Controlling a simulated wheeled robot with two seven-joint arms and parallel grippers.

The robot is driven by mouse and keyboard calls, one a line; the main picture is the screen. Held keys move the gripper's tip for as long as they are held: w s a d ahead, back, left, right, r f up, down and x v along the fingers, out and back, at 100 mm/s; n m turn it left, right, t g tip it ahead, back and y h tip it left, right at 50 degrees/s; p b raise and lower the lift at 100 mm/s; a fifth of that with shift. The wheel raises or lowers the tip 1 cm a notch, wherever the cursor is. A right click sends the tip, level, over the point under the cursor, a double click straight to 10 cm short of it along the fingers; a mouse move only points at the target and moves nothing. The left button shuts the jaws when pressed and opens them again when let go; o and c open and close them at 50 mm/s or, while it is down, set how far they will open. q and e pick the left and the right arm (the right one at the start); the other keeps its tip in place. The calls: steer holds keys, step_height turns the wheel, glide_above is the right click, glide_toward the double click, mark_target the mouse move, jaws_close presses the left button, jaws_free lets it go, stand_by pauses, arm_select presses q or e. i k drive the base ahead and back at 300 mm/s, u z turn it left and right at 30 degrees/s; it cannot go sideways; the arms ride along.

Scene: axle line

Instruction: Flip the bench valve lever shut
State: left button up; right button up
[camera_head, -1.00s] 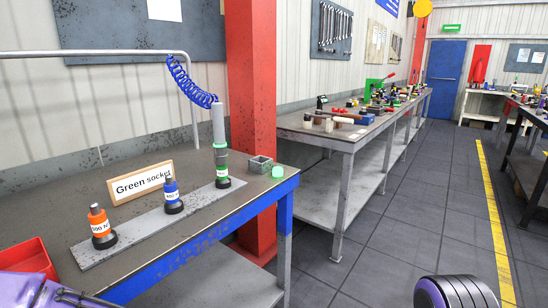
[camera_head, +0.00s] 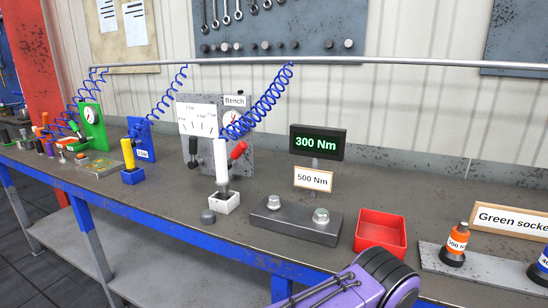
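The bench valve is on a grey panel (camera_head: 240,168) with a small "Bench" label (camera_head: 234,101) and a round gauge (camera_head: 232,121). A purple and dark link of my arm shows at the bottom, well short of the valve. Neither gripper's fingers show.
A dark block with two bolts (camera_head: 295,220), a red bin (camera_head: 380,233) and a 300 Nm display (camera_head: 318,141) stand right of the valve. A blue-based yellow tool (camera_head: 129,158) and a green gauge stand (camera_head: 92,127) are to the left. Blue coiled hoses hang from a rail (camera_head: 400,62).

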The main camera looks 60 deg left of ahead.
mark_target(241, 146)
steer(key=u, duration=5.1)
steer(key=k, duration=0.8)
steer(key=z, duration=1.25)
